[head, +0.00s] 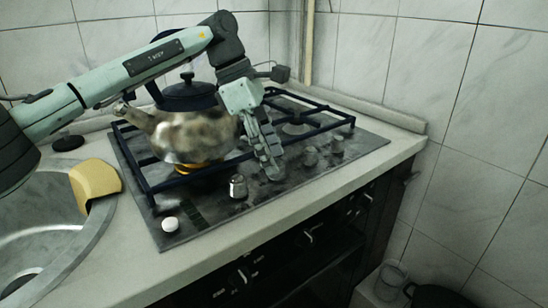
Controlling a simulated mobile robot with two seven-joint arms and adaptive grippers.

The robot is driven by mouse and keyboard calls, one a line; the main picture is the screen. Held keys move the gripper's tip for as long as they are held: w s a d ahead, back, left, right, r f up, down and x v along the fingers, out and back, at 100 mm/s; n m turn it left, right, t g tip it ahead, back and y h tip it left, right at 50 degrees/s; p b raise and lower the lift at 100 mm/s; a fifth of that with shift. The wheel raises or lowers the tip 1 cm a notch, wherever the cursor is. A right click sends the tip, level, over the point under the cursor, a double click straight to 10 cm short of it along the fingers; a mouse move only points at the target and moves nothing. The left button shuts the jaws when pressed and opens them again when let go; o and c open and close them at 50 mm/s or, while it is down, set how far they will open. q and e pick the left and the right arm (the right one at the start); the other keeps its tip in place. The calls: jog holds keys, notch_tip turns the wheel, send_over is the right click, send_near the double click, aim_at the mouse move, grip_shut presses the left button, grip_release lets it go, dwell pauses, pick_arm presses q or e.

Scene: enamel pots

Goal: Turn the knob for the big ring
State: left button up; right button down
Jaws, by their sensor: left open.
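The black gas hob (205,218) is set in the pale counter, with several metal knobs along its front strip. One silver knob (238,186) stands left of my left gripper. Two greyer knobs, a nearer one (310,156) and a farther one (337,146), stand to its right. My left gripper (272,168) is open and points down over the knob strip, between the silver knob and the grey ones. It hides the strip behind it; I cannot tell whether it touches a knob. An orange glow (195,167) shows under the kettle. My right gripper is not in view.
A metal kettle (185,135) with a dark lid stands on the left burner, close behind my left gripper. Dark pan supports (330,110) cover the hob. A white round piece (170,224) sits at the front left. A yellow sponge (95,180) lies at the sink (60,245).

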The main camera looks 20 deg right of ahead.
pick_arm(q)
jog(key=v, duration=1)
jog(key=shift+r, duration=0.25)
jog(key=shift+a, duration=0.1)
